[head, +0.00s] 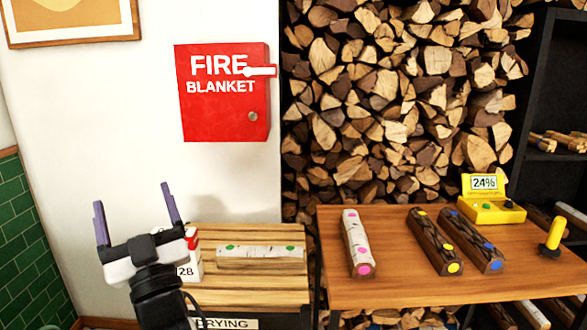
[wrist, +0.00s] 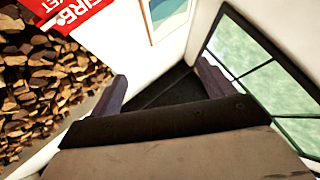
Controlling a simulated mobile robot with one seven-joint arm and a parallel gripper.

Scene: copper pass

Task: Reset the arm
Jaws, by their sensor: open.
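My gripper (head: 135,212) is raised at the left in the head view, its two purple fingers pointing up and spread apart. It is open with nothing between the fingers. It stands in front of the white wall, left of the slatted drying bench. In the wrist view my gripper (wrist: 160,92) shows its two fingers wide apart, with a dark surface and wall beyond them.
A slatted bench (head: 270,268) holds a birch log (head: 258,252) with green dots. A wooden table (head: 385,285) bears a pink-dotted log (head: 356,245), a yellow-dotted log (head: 434,242), a blue-dotted log (head: 472,242) and a yellow meter (head: 490,208). A red fire blanket box (head: 222,105) hangs above.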

